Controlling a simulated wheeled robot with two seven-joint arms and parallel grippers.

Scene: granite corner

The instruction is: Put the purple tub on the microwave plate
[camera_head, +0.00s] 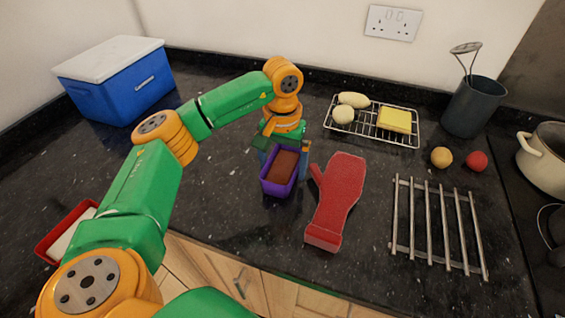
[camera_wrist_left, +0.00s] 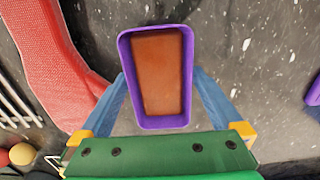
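The purple tub (camera_head: 280,172), with brown contents, is near the middle of the dark counter, just left of the red oven mitt. My left gripper (camera_head: 284,158) reaches down over it, a finger at each long side. In the left wrist view the tub (camera_wrist_left: 157,123) lies between the two blue fingers (camera_wrist_left: 159,76), and their tips meet its side walls. I cannot tell whether the tub rests on the counter or is slightly raised. I see no microwave plate in either view. My right gripper is not in view.
A red oven mitt (camera_head: 339,194) and a metal rack (camera_head: 428,222) lie to the right. Behind are a wire rack (camera_head: 362,130) with food, a dark utensil pot (camera_head: 471,106) and a blue cooler (camera_head: 116,84). A red tray (camera_head: 54,244) is at lower left. Counter left of the tub is clear.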

